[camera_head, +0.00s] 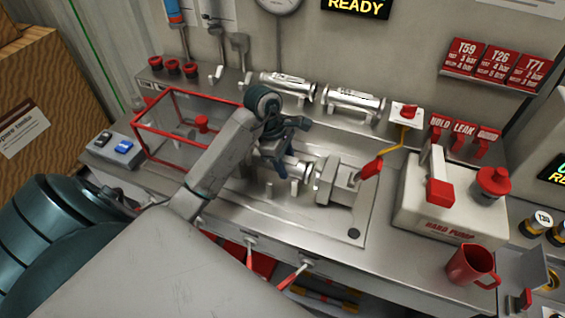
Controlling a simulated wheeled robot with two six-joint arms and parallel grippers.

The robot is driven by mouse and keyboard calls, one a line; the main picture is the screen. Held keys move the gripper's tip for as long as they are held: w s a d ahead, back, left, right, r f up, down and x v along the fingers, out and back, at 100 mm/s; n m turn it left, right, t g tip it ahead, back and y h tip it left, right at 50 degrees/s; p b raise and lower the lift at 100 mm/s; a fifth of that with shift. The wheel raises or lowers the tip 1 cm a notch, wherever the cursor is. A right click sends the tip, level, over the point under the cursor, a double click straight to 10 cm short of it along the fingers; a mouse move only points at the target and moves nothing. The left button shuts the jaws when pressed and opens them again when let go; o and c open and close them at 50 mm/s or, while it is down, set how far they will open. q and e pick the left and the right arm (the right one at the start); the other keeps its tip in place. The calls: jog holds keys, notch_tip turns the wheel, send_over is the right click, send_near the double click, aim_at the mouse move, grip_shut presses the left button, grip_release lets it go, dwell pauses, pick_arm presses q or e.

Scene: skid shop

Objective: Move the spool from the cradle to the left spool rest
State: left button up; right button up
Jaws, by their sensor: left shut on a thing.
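My left gripper (282,158) is over the metal tray in the middle of the bench, its dark fingers pointing down. It is shut on a silver spool (300,168), whose right end shows beside the fingers. The rest of the spool is hidden behind the gripper and wrist. Small pale posts (294,187), seemingly the cradle, stand just below the spool; I cannot tell whether the spool touches them. A grey clamp block (335,181) stands close to its right end. Two more silver spools (288,86) lie along the back ledge. I cannot make out which support is the left spool rest.
A red-framed clear guard (168,94) stands left of the arm. A hand pump (452,200) and red mug (472,265) stand at right. A yellow hose with red handle (372,168) is near the clamp block. The tray's front right is clear.

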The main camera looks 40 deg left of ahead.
aim_at(286, 158)
pick_arm(q)
jog(key=shift+r, duration=0.15)
jog(key=shift+r, duration=0.35)
jog(key=shift+r, duration=0.15)
notch_tip(286, 158, up, 8)
jog(key=p, duration=0.7)
jog(key=shift+f+p, duration=0.25)
jog(key=shift+p, duration=0.1)
jog(key=shift+f, duration=0.1)
